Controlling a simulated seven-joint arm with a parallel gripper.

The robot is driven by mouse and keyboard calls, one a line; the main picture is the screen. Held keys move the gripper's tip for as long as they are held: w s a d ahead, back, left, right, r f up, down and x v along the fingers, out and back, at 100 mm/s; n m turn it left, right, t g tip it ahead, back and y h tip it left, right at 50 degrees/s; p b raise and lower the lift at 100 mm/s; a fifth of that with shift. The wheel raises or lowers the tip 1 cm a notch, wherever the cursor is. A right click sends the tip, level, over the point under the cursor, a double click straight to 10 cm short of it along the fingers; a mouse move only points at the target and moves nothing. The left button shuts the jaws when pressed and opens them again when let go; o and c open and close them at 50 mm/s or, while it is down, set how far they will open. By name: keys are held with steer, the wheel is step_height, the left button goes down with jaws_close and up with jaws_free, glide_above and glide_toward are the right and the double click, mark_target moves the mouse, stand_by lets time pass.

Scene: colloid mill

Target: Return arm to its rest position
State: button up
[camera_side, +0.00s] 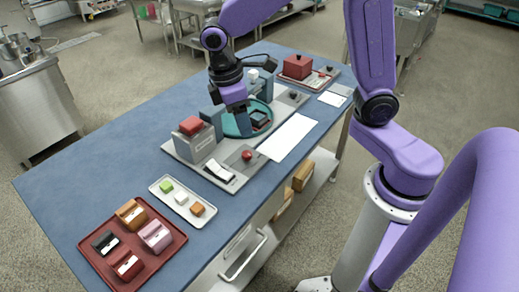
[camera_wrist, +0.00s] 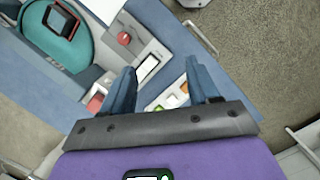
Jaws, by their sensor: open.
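My gripper (camera_side: 238,108) hangs from my purple arm over the grey machine base (camera_side: 232,178), close to the teal round dish (camera_side: 230,124). In the wrist view my gripper (camera_wrist: 163,68) has its two blue fingers spread apart with nothing held between them. A dark framed block (camera_side: 259,118) sits in the teal dish; it also shows at the upper left of the wrist view (camera_wrist: 61,19). In the side view the gripper hides part of the dish, and I cannot tell the exact height of the fingertips.
The machine base carries a red-topped block (camera_side: 191,126), a red knob (camera_side: 247,155) and a white-and-black piece (camera_side: 219,170). A white tray (camera_side: 176,205) holds small cubes. A red tray (camera_side: 90,251) holds several blocks. A red box (camera_side: 298,66) stands farther back. The blue table's left side is clear.

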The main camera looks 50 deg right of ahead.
steer(key=s+d+n+y, duration=0.1)
steer(key=s+d, duration=0.1)
steer(key=s, duration=0.8)
steer(key=s+d+n+t+y, duration=0.1)
steer(key=s+d, duration=0.1)
steer(key=s, duration=0.7)
steer(key=shift+s+d+r+y, duration=0.25)
steer(key=shift+s+r+y, duration=0.05)
steer(key=shift+s+r, duration=0.1)
